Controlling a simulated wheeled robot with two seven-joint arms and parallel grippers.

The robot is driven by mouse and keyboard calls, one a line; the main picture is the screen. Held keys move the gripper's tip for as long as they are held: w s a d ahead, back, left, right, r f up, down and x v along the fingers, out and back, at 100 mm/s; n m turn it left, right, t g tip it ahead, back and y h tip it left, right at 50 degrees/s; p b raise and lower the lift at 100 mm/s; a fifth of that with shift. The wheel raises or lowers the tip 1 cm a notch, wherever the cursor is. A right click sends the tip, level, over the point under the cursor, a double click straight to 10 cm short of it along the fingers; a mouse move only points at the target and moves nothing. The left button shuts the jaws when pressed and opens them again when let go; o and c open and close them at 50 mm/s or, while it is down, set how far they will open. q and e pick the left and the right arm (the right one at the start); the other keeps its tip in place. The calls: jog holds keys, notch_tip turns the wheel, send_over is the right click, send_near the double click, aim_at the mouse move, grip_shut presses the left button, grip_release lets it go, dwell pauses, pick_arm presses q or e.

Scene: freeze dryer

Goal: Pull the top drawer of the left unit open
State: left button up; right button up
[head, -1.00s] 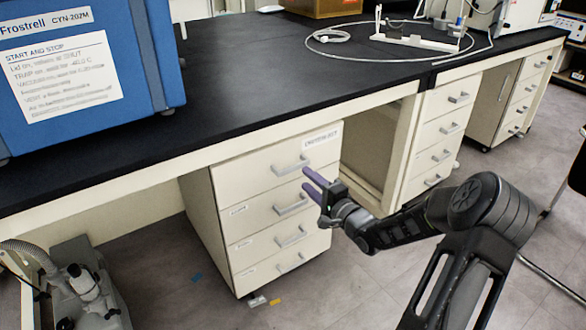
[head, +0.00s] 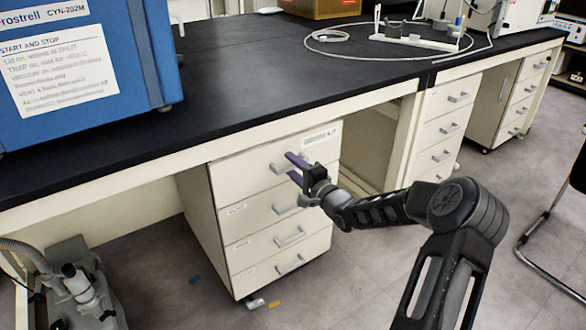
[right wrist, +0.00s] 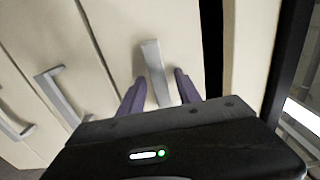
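The left drawer unit (head: 235,232) is a cream cabinet with several stacked drawers and grey bar handles, under the black bench. Its top drawer (head: 240,170) looks shut and carries a white label at its upper right. My right gripper (head: 290,166) is at the top drawer's handle, its purple fingers pointing at the drawer front. In the right wrist view, the grey handle (right wrist: 156,72) lies between the two spread fingers (right wrist: 160,88). A gap shows on both sides, and I cannot see contact. My left gripper is not in view.
The black bench top (head: 250,105) overhangs the drawers, with a blue machine (head: 85,70) on it at left. Another drawer unit (head: 445,125) stands to the right. A grey pump (head: 75,290) is on the floor at lower left. The floor before the unit is mostly clear.

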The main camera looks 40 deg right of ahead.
jog(key=shift+c, duration=0.3)
grip_shut()
dwell(1.1)
